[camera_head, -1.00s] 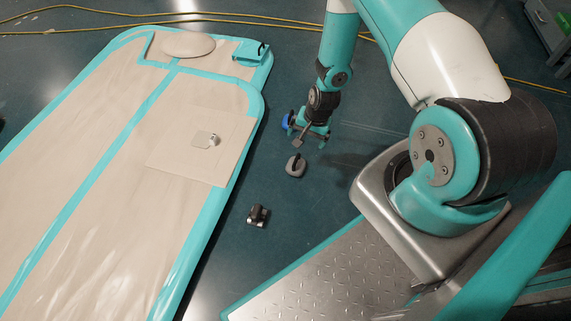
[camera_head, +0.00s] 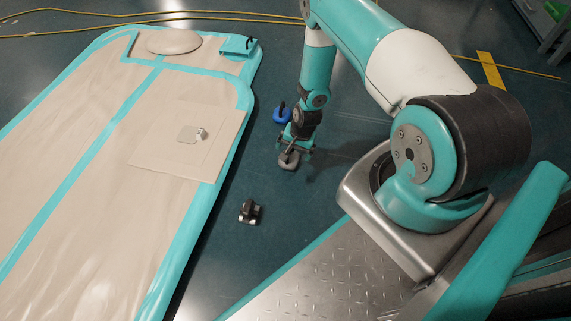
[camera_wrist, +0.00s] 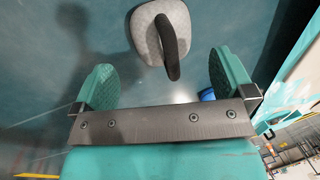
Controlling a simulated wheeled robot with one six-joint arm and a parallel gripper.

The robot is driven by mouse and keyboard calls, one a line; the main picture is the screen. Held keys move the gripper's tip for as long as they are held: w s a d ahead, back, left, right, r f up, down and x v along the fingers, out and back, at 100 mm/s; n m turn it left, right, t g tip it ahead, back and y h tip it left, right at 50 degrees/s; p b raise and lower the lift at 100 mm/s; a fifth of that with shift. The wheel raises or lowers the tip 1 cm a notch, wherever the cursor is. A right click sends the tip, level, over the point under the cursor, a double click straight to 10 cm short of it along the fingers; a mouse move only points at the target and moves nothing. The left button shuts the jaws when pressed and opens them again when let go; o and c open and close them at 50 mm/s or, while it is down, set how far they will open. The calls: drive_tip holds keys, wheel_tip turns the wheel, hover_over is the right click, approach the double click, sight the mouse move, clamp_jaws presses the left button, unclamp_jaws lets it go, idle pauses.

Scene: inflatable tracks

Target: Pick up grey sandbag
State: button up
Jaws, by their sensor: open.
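The grey sandbag (camera_head: 288,160) stands on the dark floor, just right of the inflatable track, with a dark loop handle on top. In the wrist view the grey sandbag (camera_wrist: 150,32) lies beyond my gripper, with its handle standing between the lines of the two fingers. My gripper (camera_head: 296,150) is directly over or just behind it in the head view, partly hiding it. In the wrist view my gripper (camera_wrist: 163,85) is open, its two teal pads wide apart and nothing between them. I cannot tell whether it touches the handle.
A blue object (camera_head: 283,113) with a dark handle stands just behind my gripper. The beige and teal inflatable track (camera_head: 100,200) fills the left. Yellow cables (camera_head: 150,16) run across the back.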

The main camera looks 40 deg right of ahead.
drive_tip(key=f+b, duration=0.2)
drive_tip(key=f, duration=0.1)
drive_tip(key=w+f+b, duration=0.1)
drive_tip(key=shift+a+f, duration=0.25)
drive_tip(key=shift+a, duration=0.1)
drive_tip(key=shift+r, duration=0.1)
drive_tip(key=c, duration=1.2)
drive_tip(key=shift+o, duration=0.2)
drive_tip(key=shift+r, duration=0.15)
wheel_tip(320, 180, up, 20)
drive_tip(key=p, duration=1.1)
wheel_tip(320, 180, up, 15)
drive_tip(key=n+p, duration=0.3)
drive_tip(key=n, duration=0.3)
hover_over(291, 158)
drive_tip(key=w+a, duration=0.1)
drive_tip(key=a, duration=0.3)
drive_tip(key=s+a+r+n+g+p, duration=0.1)
drive_tip(key=s+a+r+n+p, duration=0.1)
drive_tip(key=r+p, duration=1.8)
drive_tip(key=s+a+r+n+y+p, duration=0.1)
drive_tip(key=s+a+r+n+p, duration=0.1)
drive_tip(key=r+p, duration=1.8)
drive_tip(key=shift+s+n+g+p, duration=0.3)
drive_tip(key=shift+n+g, duration=0.1)
drive_tip(key=shift+n, duration=0.3)
